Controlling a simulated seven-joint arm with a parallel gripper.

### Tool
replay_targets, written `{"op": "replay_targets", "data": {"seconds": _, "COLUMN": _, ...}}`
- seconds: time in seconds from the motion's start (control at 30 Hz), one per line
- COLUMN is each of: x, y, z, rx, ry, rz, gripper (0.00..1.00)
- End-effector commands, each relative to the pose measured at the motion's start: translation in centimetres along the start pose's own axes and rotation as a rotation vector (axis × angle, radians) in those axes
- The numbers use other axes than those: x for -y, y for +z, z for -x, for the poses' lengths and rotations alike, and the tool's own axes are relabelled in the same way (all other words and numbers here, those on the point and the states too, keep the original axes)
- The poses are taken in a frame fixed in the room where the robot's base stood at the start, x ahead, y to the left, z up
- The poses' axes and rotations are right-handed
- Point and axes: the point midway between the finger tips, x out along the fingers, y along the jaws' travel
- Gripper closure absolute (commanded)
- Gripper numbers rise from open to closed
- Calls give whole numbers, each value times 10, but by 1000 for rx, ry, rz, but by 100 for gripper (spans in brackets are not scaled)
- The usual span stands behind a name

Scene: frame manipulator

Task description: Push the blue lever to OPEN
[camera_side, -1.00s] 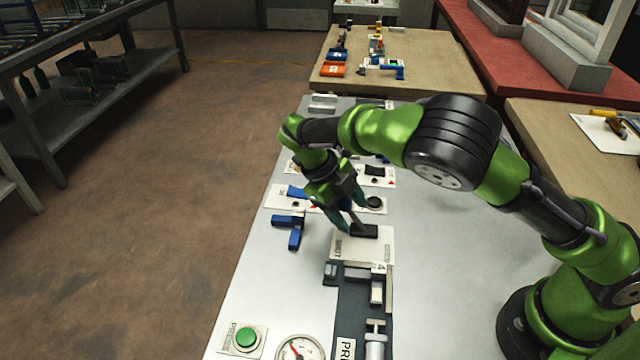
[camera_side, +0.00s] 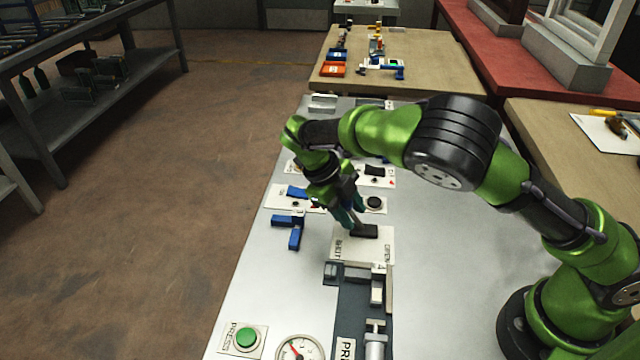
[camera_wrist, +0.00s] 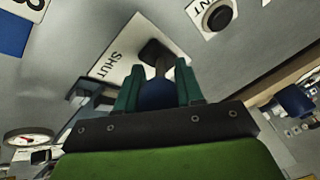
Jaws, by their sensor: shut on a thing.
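The lever stands on a white plate (camera_side: 376,251) marked SHUT at the left and OPEN at the right. Its dark base (camera_side: 363,231) is on the plate's far part, and its grey shaft leans up and left, toward the SHUT side. My gripper (camera_side: 349,216) is above the plate in the side view and hides the lever's upper end. In the wrist view, the teal fingers of my gripper (camera_wrist: 160,68) are shut on the blue lever (camera_wrist: 157,94), one finger on each side. The shaft runs from there to the black base, and SHUT reads beside it.
Blue blocks (camera_side: 294,238) lie left of the plate. A round black knob (camera_side: 374,203) sits just behind. A grey latch assembly (camera_side: 376,290), a gauge (camera_side: 300,348) and a green button (camera_side: 246,337) are in front.

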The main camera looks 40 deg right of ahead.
Motion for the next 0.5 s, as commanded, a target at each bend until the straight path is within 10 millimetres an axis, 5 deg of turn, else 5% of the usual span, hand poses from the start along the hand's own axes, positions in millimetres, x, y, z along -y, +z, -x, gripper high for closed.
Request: {"op": "replay_targets", "data": {"seconds": 0.5, "x": 10, "y": -16, "z": 0, "rx": 224, "ry": 153, "rz": -17, "gripper": 100}}
